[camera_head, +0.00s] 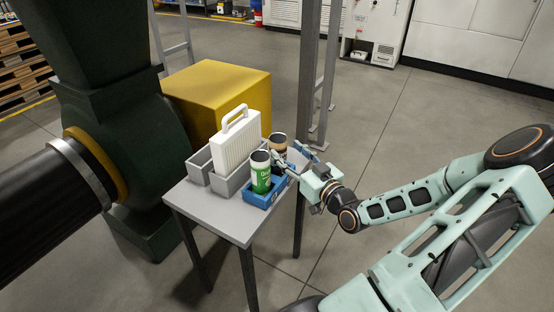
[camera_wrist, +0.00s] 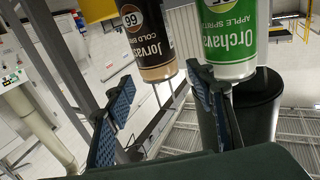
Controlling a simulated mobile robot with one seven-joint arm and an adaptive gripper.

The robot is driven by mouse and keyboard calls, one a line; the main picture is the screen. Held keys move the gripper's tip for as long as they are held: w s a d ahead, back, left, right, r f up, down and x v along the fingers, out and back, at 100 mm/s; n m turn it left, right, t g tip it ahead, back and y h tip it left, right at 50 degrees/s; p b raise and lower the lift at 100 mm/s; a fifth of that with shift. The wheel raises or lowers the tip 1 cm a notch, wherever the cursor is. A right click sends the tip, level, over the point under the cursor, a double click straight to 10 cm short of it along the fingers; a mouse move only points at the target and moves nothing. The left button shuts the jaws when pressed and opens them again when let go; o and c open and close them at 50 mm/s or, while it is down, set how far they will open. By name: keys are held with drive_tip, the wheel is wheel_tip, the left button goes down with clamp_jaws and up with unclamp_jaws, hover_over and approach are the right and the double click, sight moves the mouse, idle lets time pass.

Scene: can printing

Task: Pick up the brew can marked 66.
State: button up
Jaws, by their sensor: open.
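The brew can marked 66 (camera_wrist: 152,40) is dark with a tan band and reads upside down in the wrist view. In the head view it (camera_head: 278,145) stands at the back of a small blue holder (camera_head: 257,198), partly hidden by the green can and my gripper. A green apple spritz can (camera_head: 261,175) stands in front of it; it also shows in the wrist view (camera_wrist: 230,38). My gripper (camera_head: 297,157) is open beside the cans, on their right. In the wrist view its fingers (camera_wrist: 160,92) spread on either side of the dark can, with nothing clamped.
The holder stands on a small grey table (camera_head: 222,214). Grey bins (camera_head: 231,182) and a white handled rack (camera_head: 237,140) stand left of the cans. A yellow block (camera_head: 222,92) is behind, and a dark metal post (camera_head: 308,75) rises close behind my gripper.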

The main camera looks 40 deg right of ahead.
sight(283, 147)
drive_tip(key=shift+w+d+f+b, duration=0.1)
drive_tip(key=shift+w+d+b, duration=0.1)
drive_tip(key=shift+w, duration=1.35)
drive_tip(key=shift+w+d+b, duration=0.15)
drive_tip(key=shift+w+d, duration=0.05)
drive_tip(key=shift+w, duration=1.3)
drive_tip(key=shift+c, duration=0.6)
drive_tip(key=c, duration=0.4)
